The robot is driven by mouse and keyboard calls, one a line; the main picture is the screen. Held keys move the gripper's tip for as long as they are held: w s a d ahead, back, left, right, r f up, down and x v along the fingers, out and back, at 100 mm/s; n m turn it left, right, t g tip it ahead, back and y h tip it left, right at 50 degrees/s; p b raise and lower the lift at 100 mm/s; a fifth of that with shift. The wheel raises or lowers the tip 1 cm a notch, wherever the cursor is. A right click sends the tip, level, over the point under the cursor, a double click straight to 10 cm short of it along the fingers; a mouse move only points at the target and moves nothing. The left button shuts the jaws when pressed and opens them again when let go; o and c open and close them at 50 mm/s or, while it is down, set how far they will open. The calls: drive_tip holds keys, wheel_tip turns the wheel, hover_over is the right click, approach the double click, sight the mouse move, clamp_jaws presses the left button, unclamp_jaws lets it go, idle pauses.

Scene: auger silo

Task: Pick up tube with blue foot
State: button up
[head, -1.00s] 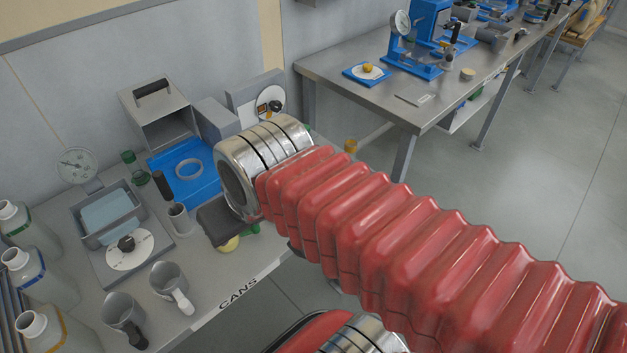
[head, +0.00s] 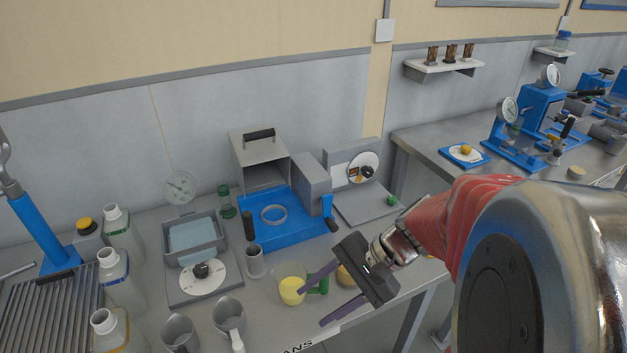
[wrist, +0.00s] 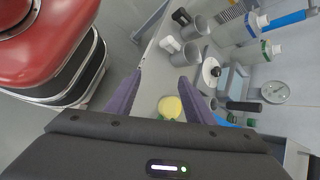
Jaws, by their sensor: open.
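I cannot make out a tube with a blue foot in either view. A clear tube with green ends (head: 227,202) stands upright by the wall, behind the bench's front row. My gripper (head: 312,309) is open and empty, over the front edge of the bench. Its two dark fingers point left in the head view. They also show in the wrist view (wrist: 160,76), spread apart. A clear mug with yellow contents and a green handle (head: 291,291) stands close to the fingers; whether they touch it I cannot tell. Its yellow part shows between the fingers in the wrist view (wrist: 170,107).
A blue tray with a ring (head: 290,236) lies behind the mug. Two grey mugs (head: 229,318), a grey cup (head: 255,263) and a dial device with a basin (head: 193,240) stand left of it. Bottles (head: 119,275) line the left side. A second bench (head: 440,140) is at right.

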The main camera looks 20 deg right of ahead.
drive_tip(key=d+f+m+t+h, duration=0.3)
drive_tip(key=d+m+t, duration=0.4)
drive_tip(key=d+m, duration=0.4)
drive_tip(key=d+f+m+t+h, duration=0.3)
drive_tip(key=d+m+t, duration=0.5)
drive_tip(key=d, duration=1.1)
drive_tip(key=f+m, duration=0.1)
drive_tip(key=m, duration=0.2)
drive_tip(key=shift+w+d, duration=0.1)
drive_tip(key=shift+w, duration=0.05)
drive_tip(key=w+a, duration=0.1)
drive_tip(key=w, duration=0.7)
drive_tip(key=shift+w, duration=0.25)
drive_tip(key=shift+w, duration=0.1)
drive_tip(key=w, duration=0.5)
drive_tip(key=shift+a, duration=0.35)
